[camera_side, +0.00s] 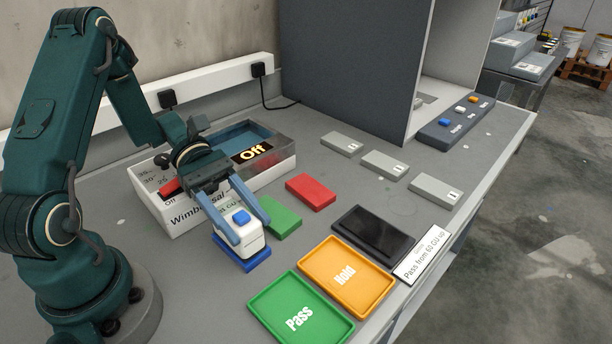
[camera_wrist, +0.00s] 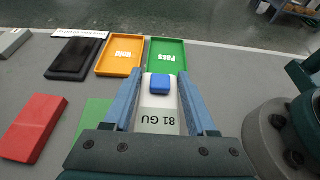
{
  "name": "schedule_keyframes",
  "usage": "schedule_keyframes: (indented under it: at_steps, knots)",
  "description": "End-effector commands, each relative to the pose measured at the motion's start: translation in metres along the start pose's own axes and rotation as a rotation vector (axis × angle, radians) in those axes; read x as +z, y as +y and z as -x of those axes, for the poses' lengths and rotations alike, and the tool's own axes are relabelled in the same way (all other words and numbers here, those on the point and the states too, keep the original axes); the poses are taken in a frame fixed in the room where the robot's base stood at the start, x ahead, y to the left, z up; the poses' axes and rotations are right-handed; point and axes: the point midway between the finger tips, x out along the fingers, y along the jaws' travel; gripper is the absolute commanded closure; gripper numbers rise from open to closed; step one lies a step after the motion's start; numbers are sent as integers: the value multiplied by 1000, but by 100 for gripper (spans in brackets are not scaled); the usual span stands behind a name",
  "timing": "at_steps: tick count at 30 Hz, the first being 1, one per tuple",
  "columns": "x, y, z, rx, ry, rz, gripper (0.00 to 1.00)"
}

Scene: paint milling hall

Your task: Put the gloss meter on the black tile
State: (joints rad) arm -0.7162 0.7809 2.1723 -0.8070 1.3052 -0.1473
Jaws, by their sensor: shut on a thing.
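The gloss meter (camera_side: 240,226) is a white block with a blue button, between the fingers of my gripper (camera_side: 244,222). In the wrist view the meter (camera_wrist: 160,100) reads "81 GU". It is upright over a blue panel (camera_side: 262,263); I cannot tell whether it touches the panel. The black tile (camera_side: 372,235) is a dark, glossy slab to the right, behind the orange tray. It also shows at the upper left in the wrist view (camera_wrist: 75,58). Nothing lies on it.
The orange "Hold" tray (camera_side: 383,298) and green "Pass" tray (camera_side: 258,305) are empty. A green panel (camera_side: 284,222) and red panel (camera_side: 311,191) lie nearby. A white sign (camera_side: 422,256) borders the tile. A box reading "Off" (camera_side: 280,166) stands behind my gripper.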

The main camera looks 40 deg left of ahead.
Motion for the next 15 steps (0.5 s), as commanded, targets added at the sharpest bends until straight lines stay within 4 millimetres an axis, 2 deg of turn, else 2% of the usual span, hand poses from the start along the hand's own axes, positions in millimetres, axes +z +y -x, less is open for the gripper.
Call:
schedule_keyframes:
  at_steps: [8, 15]
  knots:
    - [6, 0, 3, 1, 0, -2, 100]
    - [30, 1, 13, 3, 3, -6, 100]
